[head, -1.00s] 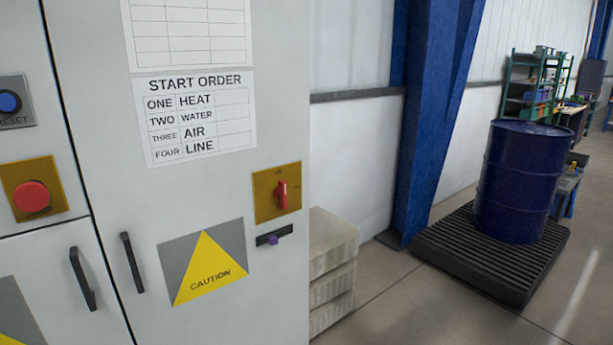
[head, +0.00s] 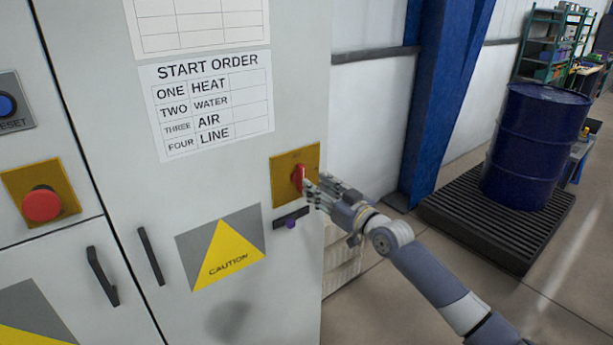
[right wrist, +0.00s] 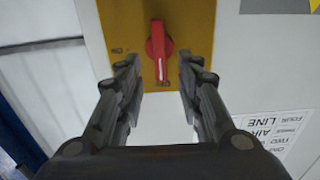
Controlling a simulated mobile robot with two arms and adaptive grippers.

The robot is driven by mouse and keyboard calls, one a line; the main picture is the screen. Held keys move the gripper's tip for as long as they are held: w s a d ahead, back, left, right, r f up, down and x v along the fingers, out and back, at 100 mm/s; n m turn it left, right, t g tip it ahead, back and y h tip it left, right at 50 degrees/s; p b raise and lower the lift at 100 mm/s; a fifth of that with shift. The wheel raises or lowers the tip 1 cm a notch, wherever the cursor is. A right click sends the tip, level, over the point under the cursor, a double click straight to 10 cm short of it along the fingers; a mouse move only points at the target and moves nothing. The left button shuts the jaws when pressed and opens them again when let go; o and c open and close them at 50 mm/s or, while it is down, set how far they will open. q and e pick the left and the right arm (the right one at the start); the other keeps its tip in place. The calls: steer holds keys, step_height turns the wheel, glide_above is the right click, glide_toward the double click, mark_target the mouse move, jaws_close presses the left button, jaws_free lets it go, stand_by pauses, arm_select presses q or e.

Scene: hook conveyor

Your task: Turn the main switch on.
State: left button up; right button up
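The main switch is a red rotary handle (head: 299,178) on a yellow plate (head: 283,192) on the grey cabinet door. In the right wrist view the red handle (right wrist: 159,50) stands along the picture's vertical, in the middle of its yellow plate (right wrist: 200,22). My right gripper (head: 312,187) is just in front of the switch, at its right side in the head view. In the right wrist view its two fingers (right wrist: 157,75) are apart, one on each side of the handle's line, with nothing between them but the handle's near end. Contact cannot be told. My left gripper is not in view.
A purple slider (head: 291,223) sits below the switch. A red button (head: 42,204) and a blue reset button (head: 6,104) are at the left. A start order sheet (head: 208,105) hangs above. A blue drum (head: 537,145) stands on a black pallet (head: 470,229) at the right.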

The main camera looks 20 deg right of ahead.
mark_target(300, 178)
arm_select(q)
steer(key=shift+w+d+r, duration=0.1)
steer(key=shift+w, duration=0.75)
arm_select(e)
steer(key=shift+x, duration=2.95)
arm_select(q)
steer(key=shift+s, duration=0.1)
arm_select(e)
steer(key=shift+c, duration=0.3)
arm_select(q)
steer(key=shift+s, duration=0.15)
arm_select(e)
jaws_close()
